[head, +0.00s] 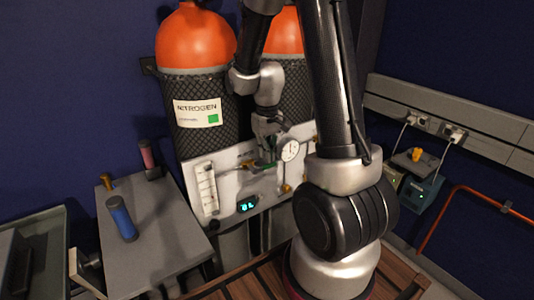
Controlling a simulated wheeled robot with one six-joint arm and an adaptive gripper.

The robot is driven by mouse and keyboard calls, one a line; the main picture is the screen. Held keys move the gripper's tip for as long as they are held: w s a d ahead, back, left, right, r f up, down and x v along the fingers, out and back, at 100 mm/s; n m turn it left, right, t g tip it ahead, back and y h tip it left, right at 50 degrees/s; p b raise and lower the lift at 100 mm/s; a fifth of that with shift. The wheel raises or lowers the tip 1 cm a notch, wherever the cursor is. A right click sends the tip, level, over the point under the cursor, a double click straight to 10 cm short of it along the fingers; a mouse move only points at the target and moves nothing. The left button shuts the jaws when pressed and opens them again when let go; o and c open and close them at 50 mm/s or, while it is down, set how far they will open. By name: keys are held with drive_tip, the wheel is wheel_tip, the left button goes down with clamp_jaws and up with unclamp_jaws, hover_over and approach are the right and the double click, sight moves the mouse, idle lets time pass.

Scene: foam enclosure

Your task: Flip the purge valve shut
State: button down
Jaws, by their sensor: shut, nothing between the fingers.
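A white panel (228,186) stands in front of two orange-topped cylinders. It carries a flowmeter tube (208,188) at left, a round gauge (290,150) at right and a small lit display (247,204) below. A small green part (262,165), which looks like the valve's handle, sits near the panel's upper middle with a brass fitting beside it. My gripper (270,150) is shut and empty, pointing down right at the green part. It hides some of the valve, so I cannot tell the handle's exact angle or whether the fingers touch it.
The nitrogen cylinder (197,85) stands behind the panel, with a second cylinder (290,90) partly behind my arm. A grey bench (160,225) at left holds a blue cylinder (121,219). A wall rail with sockets (455,133) and an orange pipe (460,190) are at right.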

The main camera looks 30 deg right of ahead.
drive_tip(key=shift+d+f, duration=0.3)
drive_tip(key=shift+f, duration=0.15)
idle(0.3)
drive_tip(key=shift+d+f, duration=0.15)
drive_tip(key=shift+f, duration=0.7)
drive_tip(key=shift+d+f, duration=0.15)
drive_tip(key=shift+f, duration=0.7)
wheel_tip(320, 180, up, 12)
idle(0.4)
